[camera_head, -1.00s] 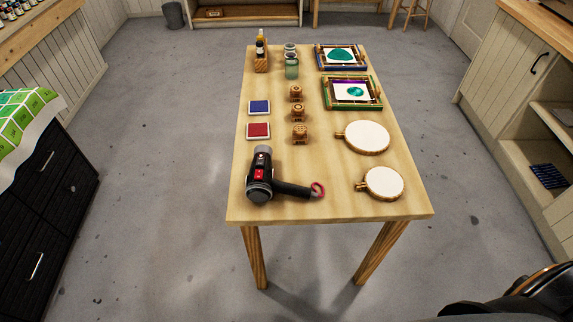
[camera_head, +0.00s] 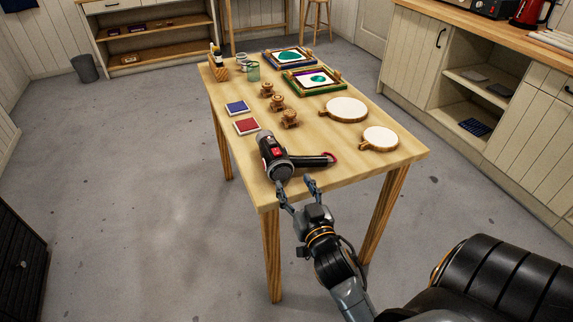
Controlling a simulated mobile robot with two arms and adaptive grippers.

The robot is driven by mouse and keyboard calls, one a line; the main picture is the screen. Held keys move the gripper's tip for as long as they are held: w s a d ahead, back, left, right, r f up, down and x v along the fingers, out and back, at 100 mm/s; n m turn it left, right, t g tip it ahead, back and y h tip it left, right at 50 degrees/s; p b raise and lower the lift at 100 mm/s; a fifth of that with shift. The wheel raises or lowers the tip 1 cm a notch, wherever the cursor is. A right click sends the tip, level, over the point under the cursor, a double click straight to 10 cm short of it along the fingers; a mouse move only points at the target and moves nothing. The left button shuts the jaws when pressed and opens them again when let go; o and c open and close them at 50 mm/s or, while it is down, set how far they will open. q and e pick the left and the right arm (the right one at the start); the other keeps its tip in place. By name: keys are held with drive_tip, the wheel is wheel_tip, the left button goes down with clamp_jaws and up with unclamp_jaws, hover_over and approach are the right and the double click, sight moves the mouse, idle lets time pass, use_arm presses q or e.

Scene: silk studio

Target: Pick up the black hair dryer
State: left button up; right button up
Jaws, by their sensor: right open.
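The black hair dryer (camera_head: 274,157) lies on its side at the near left corner of the wooden table (camera_head: 350,168). Its handle points right and has a pinkish-red loop at the end. A red switch panel shows on its body. My right gripper (camera_head: 297,188) is at the near table edge, just in front of the dryer. Its two fingers are spread open, one near the dryer's round end and one below the handle. I cannot tell whether they touch it. My left gripper is out of view.
Red (camera_head: 247,126) and blue (camera_head: 237,108) pads and several wooden stamps (camera_head: 289,118) lie behind the dryer. Framed screens (camera_head: 314,79), jars (camera_head: 253,71) and a bottle holder (camera_head: 219,70) stand farther back. Cabinets line the right.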

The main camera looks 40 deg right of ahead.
approach(279, 156)
drive_tip(key=x, duration=0.3)
drive_tip(key=shift+w+r+b, duration=0.2)
drive_tip(key=shift+w+b, duration=0.15)
drive_tip(key=shift+w, duration=0.2)
drive_tip(key=b+x, duration=0.1)
drive_tip(key=x, duration=0.4)
drive_tip(key=shift+w+d+f+b, duration=0.1)
drive_tip(key=shift+w+f+b, duration=0.05)
drive_tip(key=shift+b, duration=0.2)
clamp_jaws()
